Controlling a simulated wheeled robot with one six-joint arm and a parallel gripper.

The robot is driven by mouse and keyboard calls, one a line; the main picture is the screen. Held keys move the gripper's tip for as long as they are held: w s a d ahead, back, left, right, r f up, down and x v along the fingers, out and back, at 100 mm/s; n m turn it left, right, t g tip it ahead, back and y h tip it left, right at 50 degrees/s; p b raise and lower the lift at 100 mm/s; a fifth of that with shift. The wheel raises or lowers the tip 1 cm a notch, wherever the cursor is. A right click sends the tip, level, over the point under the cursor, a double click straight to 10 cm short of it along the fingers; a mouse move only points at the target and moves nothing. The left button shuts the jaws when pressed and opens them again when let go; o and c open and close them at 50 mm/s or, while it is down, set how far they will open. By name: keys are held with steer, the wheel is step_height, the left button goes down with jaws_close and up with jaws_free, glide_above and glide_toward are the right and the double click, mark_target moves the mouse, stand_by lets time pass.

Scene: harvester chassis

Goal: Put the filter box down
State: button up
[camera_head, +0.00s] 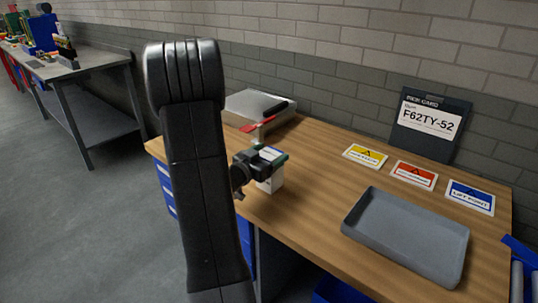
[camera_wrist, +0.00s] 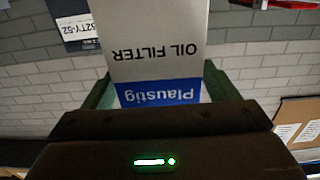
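The filter box (camera_head: 270,183) is a white carton with a blue band. In the wrist view the box (camera_wrist: 152,45) appears upside down, with "OIL FILTER" and "Plaustig" on its face. My gripper (camera_head: 266,160) is at the top of the box, near the left front part of the wooden table (camera_head: 305,200). In the wrist view the green fingers of my gripper (camera_wrist: 158,82) lie against both sides of the box. The head view does not clearly show whether its base touches the table.
A grey tray (camera_head: 405,235) lies empty at the right front. Yellow (camera_head: 366,156), red (camera_head: 414,173) and blue (camera_head: 470,197) label cards lie behind it. A pick card (camera_head: 430,122) reading F62TY-52 leans on the wall. A grey case (camera_head: 255,110) with a red-handled tool (camera_head: 257,124) is at the back left.

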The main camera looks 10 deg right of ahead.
steer(key=shift+r, duration=0.15)
steer(key=v, duration=1.2)
steer(key=shift+b, duration=0.45)
steer(key=shift+d, duration=0.1)
steer(key=p+x, duration=0.1)
steer(key=x, duration=1.1)
steer(key=shift+r, duration=0.9)
